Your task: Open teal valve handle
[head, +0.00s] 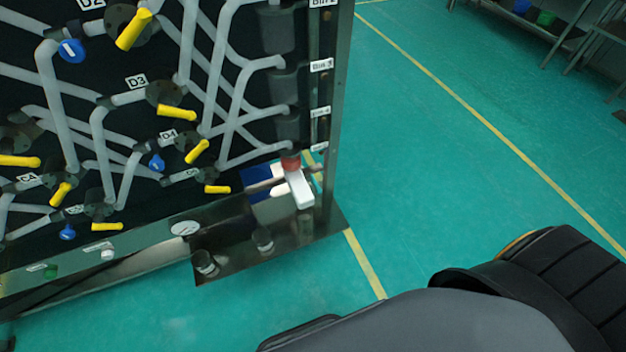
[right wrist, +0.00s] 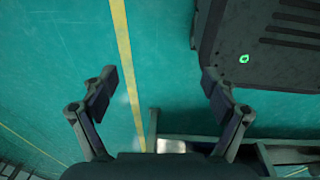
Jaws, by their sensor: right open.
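A pipe panel (head: 84,135) with several valves fills the left of the head view. I cannot pick out a clearly teal handle there. A small green part (head: 50,271) sits on the lower left ledge of the panel, too small to make out. Blue handles (head: 71,50) and yellow handles (head: 133,29) sit on the pipes. My right gripper (right wrist: 158,88) is open in the right wrist view, with only teal floor and a yellow line between its fingers. No valve shows in that view. My left gripper is in neither view.
A white part (head: 299,188) with a red top (head: 290,163) sticks out at the panel's lower right. A dark metal base plate (head: 225,265) lies below it. The teal floor (head: 420,150) to the right is clear. Shelving (head: 560,45) stands at the far right.

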